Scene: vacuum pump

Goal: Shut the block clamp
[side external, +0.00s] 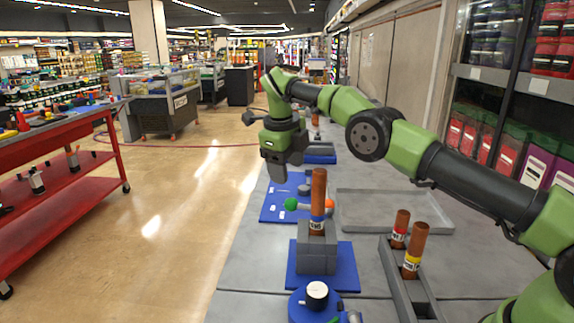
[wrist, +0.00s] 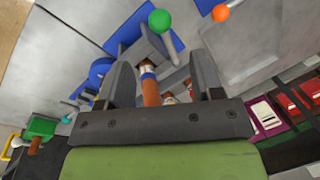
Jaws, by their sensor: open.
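The block clamp is a grey block (side external: 317,248) on a blue base plate (side external: 340,270), near the middle of the table. A brown tube with a blue and white band (side external: 318,194) stands upright in it. A green ball (side external: 291,204) and an orange ball (side external: 329,203) show near the block's top; how they join it is hard to see. In the wrist view the green ball (wrist: 160,20), orange ball (wrist: 221,12) and tube (wrist: 150,90) lie ahead of my gripper. My gripper (side external: 275,172) is open and empty, above the table, apart from the clamp.
A grey rack (side external: 405,280) with two brown tubes stands to the right. An empty grey tray (side external: 385,222) lies behind it. A round blue fixture with a white cap (side external: 317,291) is at the front. Another blue plate (side external: 275,207) with small parts lies behind the clamp.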

